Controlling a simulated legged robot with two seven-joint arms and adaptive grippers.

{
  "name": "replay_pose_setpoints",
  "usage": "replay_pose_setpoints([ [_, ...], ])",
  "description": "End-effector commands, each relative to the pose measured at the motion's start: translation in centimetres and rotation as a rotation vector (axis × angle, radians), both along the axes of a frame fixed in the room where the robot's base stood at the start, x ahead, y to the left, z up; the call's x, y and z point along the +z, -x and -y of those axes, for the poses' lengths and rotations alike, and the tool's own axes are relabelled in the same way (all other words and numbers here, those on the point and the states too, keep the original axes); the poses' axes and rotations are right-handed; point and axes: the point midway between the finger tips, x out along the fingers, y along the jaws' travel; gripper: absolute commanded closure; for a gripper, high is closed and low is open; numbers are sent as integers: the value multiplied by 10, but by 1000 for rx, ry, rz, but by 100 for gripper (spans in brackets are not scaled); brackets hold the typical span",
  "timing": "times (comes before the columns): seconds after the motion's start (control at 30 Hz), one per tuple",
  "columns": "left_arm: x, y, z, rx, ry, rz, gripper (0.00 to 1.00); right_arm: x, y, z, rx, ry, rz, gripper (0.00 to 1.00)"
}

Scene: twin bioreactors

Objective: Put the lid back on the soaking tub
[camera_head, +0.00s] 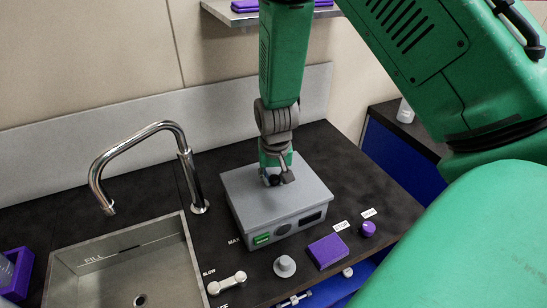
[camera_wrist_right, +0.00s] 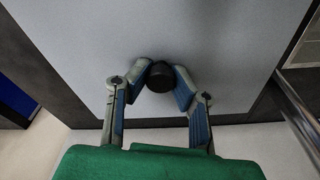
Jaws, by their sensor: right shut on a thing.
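The soaking tub (camera_head: 287,222) is a grey box on the dark counter, with a green display and a dark panel on its front. Its flat grey lid (camera_head: 243,188) lies level over the top, with edges about in line with the tub walls; I cannot tell whether any small gap is left. The lid also fills much of the right wrist view (camera_wrist_right: 235,50). My right gripper (camera_head: 277,179) comes down from above and is shut on the black round lid knob (camera_wrist_right: 160,76), one finger on each side. My left gripper is not in view.
A sink (camera_head: 75,262) with a curved metal tap (camera_head: 183,165) is left of the tub. A grey dial (camera_head: 285,266), a purple block (camera_head: 327,251) and a purple knob (camera_head: 368,229) sit in front. A shelf (camera_head: 265,14) hangs behind.

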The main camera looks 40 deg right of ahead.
Motion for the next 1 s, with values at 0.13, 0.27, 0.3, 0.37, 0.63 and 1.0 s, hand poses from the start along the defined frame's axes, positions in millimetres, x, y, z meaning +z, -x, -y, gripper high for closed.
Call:
replay_pose_setpoints([
  [0.13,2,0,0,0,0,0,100,0,0,0,0,0,0,100],
  [0.27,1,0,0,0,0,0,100,0,0,0,0,1,1,100],
  [0.3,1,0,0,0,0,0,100,0,0,0,0,1,1,100],
  [0.37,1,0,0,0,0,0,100,0,0,0,0,1,1,100],
  [0.63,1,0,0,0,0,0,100,0,0,0,0,1,1,58],
  [1.0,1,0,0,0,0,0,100,-1,0,0,0,0,0,37],
])
